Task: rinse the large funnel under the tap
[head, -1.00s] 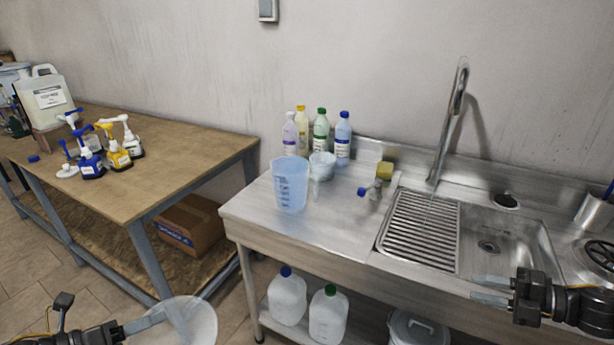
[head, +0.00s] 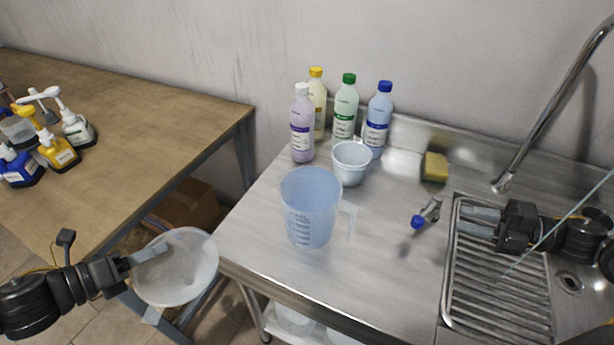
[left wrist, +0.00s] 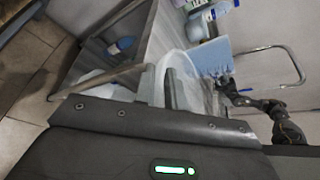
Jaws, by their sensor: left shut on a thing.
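The large funnel (head: 185,272) is pale, translucent and wide-mouthed. My left gripper (head: 148,254) is shut on its rim and holds it in the air, left of the steel counter's front corner. In the left wrist view the funnel's pale wall (left wrist: 152,84) shows by the fingers. The tap (head: 560,105) is a tall curved steel pipe behind the sink, its spout end out of the head view. My right gripper (head: 480,222) is open and empty over that area.
A wooden table (head: 150,130) stands left, with a gap between.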

